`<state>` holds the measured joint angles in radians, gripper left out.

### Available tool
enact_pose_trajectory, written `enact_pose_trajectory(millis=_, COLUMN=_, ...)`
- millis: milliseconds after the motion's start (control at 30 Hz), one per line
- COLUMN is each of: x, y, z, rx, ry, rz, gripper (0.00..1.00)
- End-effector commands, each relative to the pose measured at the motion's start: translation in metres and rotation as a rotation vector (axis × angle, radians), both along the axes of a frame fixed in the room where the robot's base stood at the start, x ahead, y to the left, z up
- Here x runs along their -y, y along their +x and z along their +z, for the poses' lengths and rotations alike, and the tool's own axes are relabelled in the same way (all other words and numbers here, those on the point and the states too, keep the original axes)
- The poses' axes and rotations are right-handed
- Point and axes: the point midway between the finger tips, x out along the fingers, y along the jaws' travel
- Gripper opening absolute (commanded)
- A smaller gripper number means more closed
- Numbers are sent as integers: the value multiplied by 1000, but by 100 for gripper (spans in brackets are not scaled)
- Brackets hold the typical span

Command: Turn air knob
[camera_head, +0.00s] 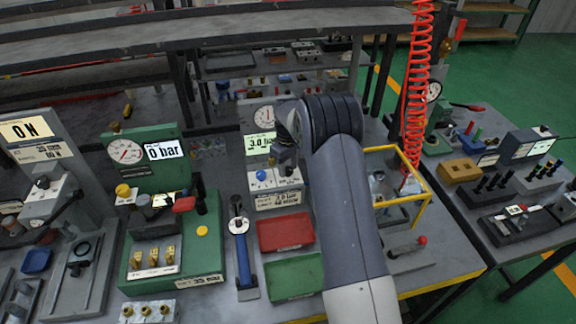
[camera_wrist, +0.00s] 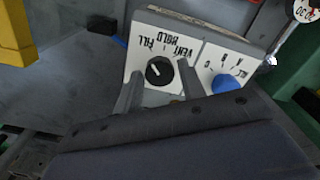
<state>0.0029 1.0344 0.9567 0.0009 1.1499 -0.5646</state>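A sloped white control panel (camera_head: 265,183) stands on the bench under a gauge and a display reading 3.0. In the wrist view the panel has a black knob (camera_wrist: 159,70) with a white pointer line, labelled FILL, HOLD and VENT, and a blue knob (camera_wrist: 225,84) beside it. The blue knob also shows in the head view (camera_head: 261,175). I cannot read which one is marked air. My gripper (camera_wrist: 159,86) is open, with one finger on each side of the black knob. I cannot tell whether the fingers touch it. In the head view my arm partly covers the panel.
A red tray (camera_head: 286,233) and a green tray (camera_head: 295,277) lie in front of the panel. A green test stand (camera_head: 150,170) with a 0 bar display is to the left. A yellow frame (camera_head: 425,190) and a red coiled hose (camera_head: 416,90) are to the right.

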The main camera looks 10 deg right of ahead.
Motion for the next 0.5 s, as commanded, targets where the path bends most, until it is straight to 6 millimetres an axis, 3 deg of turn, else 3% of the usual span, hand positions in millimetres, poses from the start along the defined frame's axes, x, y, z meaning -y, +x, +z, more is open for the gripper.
enact_pose_trajectory(millis=367, x=0, y=0, z=0, rx=0, ry=0, rz=0, gripper=7)
enact_pose_trajectory(millis=500, x=0, y=0, z=0, rx=0, ry=0, rz=-6, gripper=7)
